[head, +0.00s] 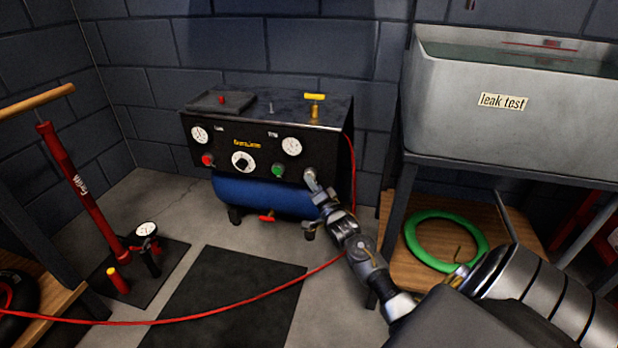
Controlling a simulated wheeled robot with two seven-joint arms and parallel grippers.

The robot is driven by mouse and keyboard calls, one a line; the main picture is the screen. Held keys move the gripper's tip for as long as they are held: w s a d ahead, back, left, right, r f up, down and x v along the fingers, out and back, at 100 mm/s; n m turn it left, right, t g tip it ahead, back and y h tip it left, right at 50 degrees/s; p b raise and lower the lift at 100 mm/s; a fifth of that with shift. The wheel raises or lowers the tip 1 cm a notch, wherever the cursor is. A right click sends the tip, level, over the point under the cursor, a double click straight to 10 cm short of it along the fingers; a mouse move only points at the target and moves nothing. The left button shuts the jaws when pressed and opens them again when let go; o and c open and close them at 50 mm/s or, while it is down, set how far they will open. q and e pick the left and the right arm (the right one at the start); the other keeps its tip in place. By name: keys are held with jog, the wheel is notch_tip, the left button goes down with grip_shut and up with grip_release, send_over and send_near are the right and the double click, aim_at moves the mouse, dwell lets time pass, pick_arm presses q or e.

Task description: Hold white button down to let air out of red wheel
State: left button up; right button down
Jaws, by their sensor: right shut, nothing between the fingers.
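The black compressor panel (225,153) faces me, with a red button (207,160), a dial knob (243,161) and a green button (278,171) along its lower row. My right gripper (313,181) is shut, with its tips at the right end of this row. I cannot make out the white button; the fingertips probably cover that spot, and I cannot tell whether they touch or press it. The red wheel (6,296) shows only partly at the lower left edge, with a black tire. My left gripper is out of view.
A red hose (225,305) runs across the floor from the left to the compressor. A red floor pump (75,185) stands at left. A grey leak test tank (450,110) is at right above a shelf with a green ring (412,240).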

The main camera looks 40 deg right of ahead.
jog(key=shift+s+a+p, duration=0.5)
jog(key=shift+a+p, duration=0.2)
jog(key=shift+p, duration=0.1)
jog(key=s+a+p, duration=0.1)
jog(key=a, duration=0.1)
jog(key=s+a+p, duration=0.1)
jog(key=a+p, duration=0.1)
jog(key=shift+s, duration=0.4)
dwell(0.6)
